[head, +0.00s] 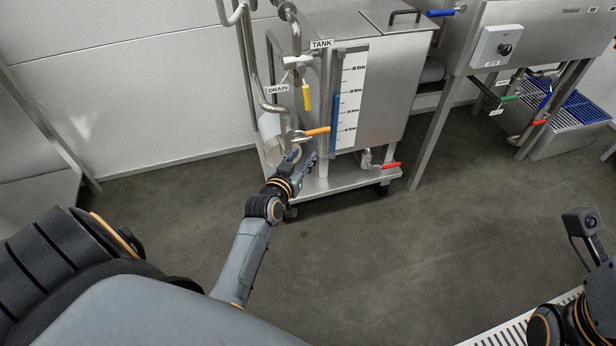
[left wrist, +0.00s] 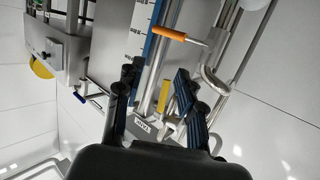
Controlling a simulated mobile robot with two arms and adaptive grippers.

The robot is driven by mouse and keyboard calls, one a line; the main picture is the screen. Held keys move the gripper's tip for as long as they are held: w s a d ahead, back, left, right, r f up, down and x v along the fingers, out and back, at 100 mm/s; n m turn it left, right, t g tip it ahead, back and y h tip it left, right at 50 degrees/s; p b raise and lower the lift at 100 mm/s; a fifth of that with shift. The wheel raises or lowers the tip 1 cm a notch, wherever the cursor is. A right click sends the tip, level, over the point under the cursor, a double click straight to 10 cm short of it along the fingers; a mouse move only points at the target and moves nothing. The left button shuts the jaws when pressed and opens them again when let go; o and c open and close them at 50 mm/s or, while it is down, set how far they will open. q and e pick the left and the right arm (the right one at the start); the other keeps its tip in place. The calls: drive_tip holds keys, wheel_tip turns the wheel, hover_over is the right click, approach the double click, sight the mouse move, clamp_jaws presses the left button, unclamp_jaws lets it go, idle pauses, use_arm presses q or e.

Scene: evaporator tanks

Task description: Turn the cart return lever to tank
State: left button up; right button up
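A yellow lever (head: 306,97) hangs straight down on the cart's piping, between the TANK sign (head: 321,44) above and the DRAIN sign (head: 278,89) to its left. The yellow lever also shows between my fingers in the left wrist view (left wrist: 163,95), farther off, with the TANK sign (left wrist: 143,126) near it. An orange lever (head: 318,131) points to the right, lower on the cart. My left gripper (head: 301,157) is open and empty, just below the orange lever and well below the yellow one. My right gripper is out of view; only part of my right arm shows.
The steel cart (head: 376,98) has a level scale (head: 350,95) on its front and a red lever (head: 391,165) low down. A steel unit with a grey control box (head: 496,47) stands to the right. The floor (head: 400,250) before the cart is clear.

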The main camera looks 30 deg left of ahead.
use_arm(q)
drive_tip(key=s+d+f+g+h+p, duration=0.1)
drive_tip(key=s+d+f+g+p, duration=0.1)
drive_tip(key=f, duration=0.4)
drive_tip(key=shift+d+f+m+p, duration=0.2)
drive_tip(key=shift+d+m+p, duration=0.1)
drive_tip(key=shift+d, duration=0.4)
